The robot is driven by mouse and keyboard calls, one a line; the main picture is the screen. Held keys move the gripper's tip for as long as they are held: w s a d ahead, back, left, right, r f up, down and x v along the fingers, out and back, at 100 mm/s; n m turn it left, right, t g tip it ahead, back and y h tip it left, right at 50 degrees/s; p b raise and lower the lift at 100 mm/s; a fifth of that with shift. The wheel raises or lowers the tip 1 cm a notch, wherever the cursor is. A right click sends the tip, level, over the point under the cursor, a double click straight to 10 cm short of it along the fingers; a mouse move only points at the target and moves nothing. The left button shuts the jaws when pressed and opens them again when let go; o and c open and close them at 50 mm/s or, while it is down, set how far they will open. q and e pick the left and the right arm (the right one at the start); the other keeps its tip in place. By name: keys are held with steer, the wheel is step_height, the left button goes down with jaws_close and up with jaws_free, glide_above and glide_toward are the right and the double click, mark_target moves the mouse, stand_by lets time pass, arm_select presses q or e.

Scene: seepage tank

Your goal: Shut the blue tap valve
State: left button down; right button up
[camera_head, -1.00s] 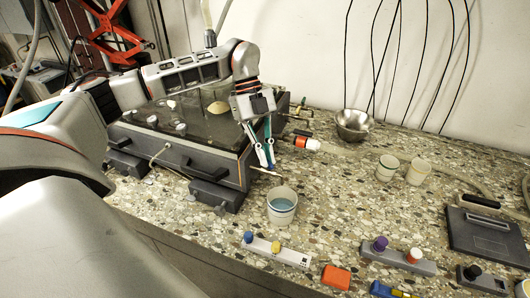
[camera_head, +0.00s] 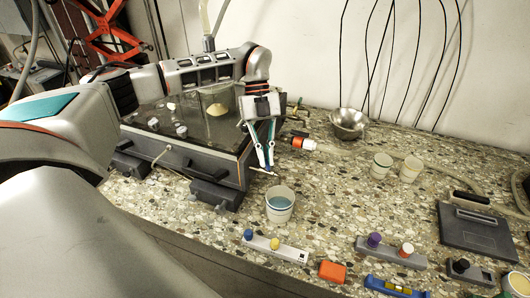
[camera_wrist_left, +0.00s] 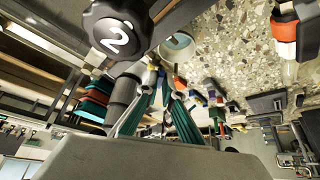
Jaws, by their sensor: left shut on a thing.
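My left gripper (camera_head: 266,168) points down at the tank's front right corner, at a small tap whose thin spout (camera_head: 263,172) shows by the fingertips. The gripper is shut on the blue tap valve, which the fingers mostly hide. In the left wrist view the fingertips (camera_wrist_left: 164,72) come close together near the tap. A white cup (camera_head: 280,204) with bluish liquid stands below and right of the spout. My right gripper is not in view.
An orange-and-white fitting (camera_head: 303,144) sticks out right of the gripper. A black knob marked 2 (camera_wrist_left: 115,38) is close in the left wrist view. A metal bowl (camera_head: 348,123), two cups and a grey valve strip (camera_head: 275,246) stand apart.

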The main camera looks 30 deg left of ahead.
arm_select(q)
steer(key=shift+s+f, duration=0.1)
steer(key=shift+f, duration=0.05)
steer(key=shift+d+m+p, duration=0.1)
steer(key=shift+m+p, duration=0.5)
steer(key=shift+p, duration=0.1)
steer(key=shift+d+r+m+g+y+p, duration=0.1)
steer(key=shift+r+m+g+y+p, duration=0.1)
steer(key=shift+m+g+y+p, duration=0.6)
steer(key=shift+f+m+p, duration=0.15)
steer(key=shift+m+p, duration=0.25)
steer(key=shift+p, duration=0.15)
